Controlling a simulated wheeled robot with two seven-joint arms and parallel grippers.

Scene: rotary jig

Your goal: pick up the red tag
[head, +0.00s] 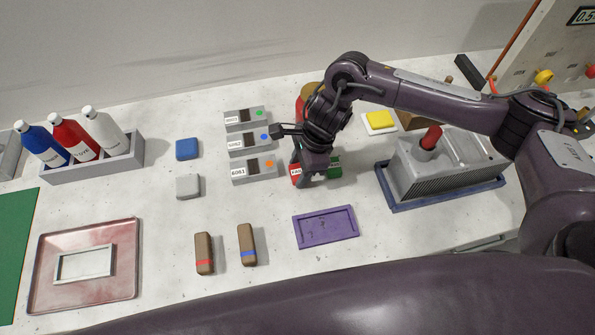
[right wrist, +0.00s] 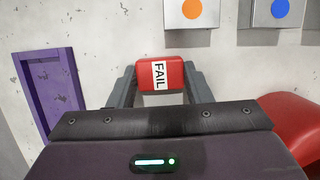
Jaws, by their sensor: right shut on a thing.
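The red tag (right wrist: 176,69) bears a white label reading FAIL and sits between the two fingers of my right gripper (right wrist: 158,88) in the right wrist view. The right gripper is shut on it. In the head view the red tag (head: 296,172) shows at the left side of my right gripper (head: 312,178), partly hidden by it. I cannot tell whether the tag touches the table. A green piece (head: 334,165) is just right of the gripper. My left gripper is not in view.
Grey boxes with coloured dots (head: 254,171) stand left of the gripper. A purple tray (head: 326,240) lies in front of it. A grey machine with a red knob (head: 455,165) sits to the right. Two brown blocks (head: 204,246) lie front left.

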